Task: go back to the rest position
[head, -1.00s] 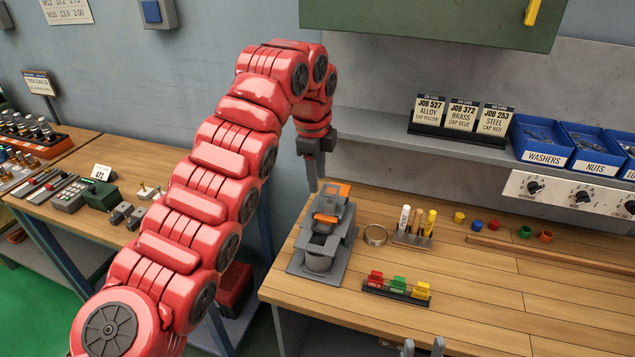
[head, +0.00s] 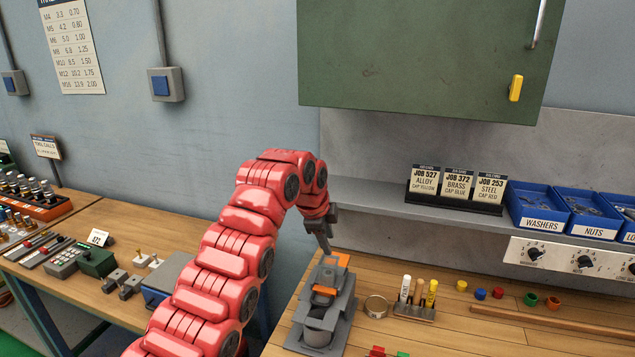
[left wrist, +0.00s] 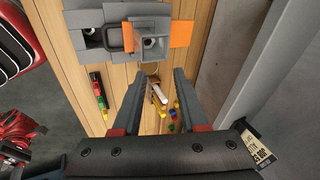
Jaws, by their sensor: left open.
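My left arm is red and reaches in over the bench from the left. Its left gripper (head: 325,239) points down just above and behind the grey fixture with an orange part (head: 322,309). In the left wrist view the two fingers of the left gripper (left wrist: 160,75) stand apart with nothing between them but the bench far below. The grey and orange fixture also shows at the top of that view (left wrist: 150,32), beyond the fingertips.
A wooden bench (head: 470,335) holds a tape ring (head: 376,306), a marker holder (head: 414,312) and several coloured caps. A shelf (head: 385,202) with job cards (head: 457,186) and blue bins (head: 541,212) runs behind. A green cabinet (head: 420,60) hangs above. A second bench (head: 130,235) stands left.

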